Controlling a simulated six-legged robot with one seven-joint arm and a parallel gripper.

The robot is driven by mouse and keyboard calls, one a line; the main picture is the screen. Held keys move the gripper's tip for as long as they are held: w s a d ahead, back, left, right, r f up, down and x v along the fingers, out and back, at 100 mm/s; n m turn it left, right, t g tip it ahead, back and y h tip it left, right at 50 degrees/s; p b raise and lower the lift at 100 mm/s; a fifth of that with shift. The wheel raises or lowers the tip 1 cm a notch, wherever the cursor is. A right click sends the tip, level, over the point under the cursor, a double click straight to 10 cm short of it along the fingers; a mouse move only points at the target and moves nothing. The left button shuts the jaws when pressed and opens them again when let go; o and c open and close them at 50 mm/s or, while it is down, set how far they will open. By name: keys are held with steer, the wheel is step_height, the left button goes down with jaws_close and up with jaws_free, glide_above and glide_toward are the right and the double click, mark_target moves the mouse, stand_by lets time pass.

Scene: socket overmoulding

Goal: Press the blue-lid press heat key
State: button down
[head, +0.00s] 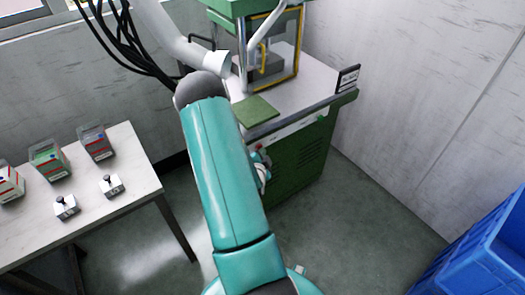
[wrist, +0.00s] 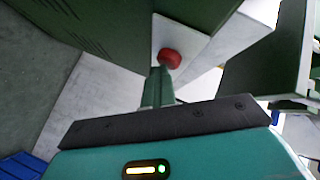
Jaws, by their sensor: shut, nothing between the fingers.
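The press (head: 292,150) is a green cabinet with a pale worktop and a yellow-edged frame in the head view. A pale control strip (head: 290,137) runs along its front, partly hidden by my arm. No key there can be read as the heat key, and I cannot make out a blue lid. In the wrist view a red round button (wrist: 170,58) stands out from a white panel (wrist: 180,38). My gripper (wrist: 158,84) is shut and empty, its fingertips close below the red button in the picture; I cannot tell whether they touch.
A light table (head: 110,215) at the left holds several small boxes with coloured labels and two small metal blocks with dark knobs. Blue bins (head: 485,255) stand at the lower right. A green mat (head: 256,110) and a small dark sign (head: 347,78) sit on the worktop.

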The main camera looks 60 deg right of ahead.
steer(key=shift+w+a+r, duration=0.1)
steer(key=shift+w+r, duration=0.15)
steer(key=shift+w, duration=0.3)
steer(key=s+a, duration=0.2)
steer(key=s, duration=0.4)
steer(key=shift+a+f, duration=0.15)
steer(key=shift+a, duration=0.2)
steer(key=shift+s, duration=0.1)
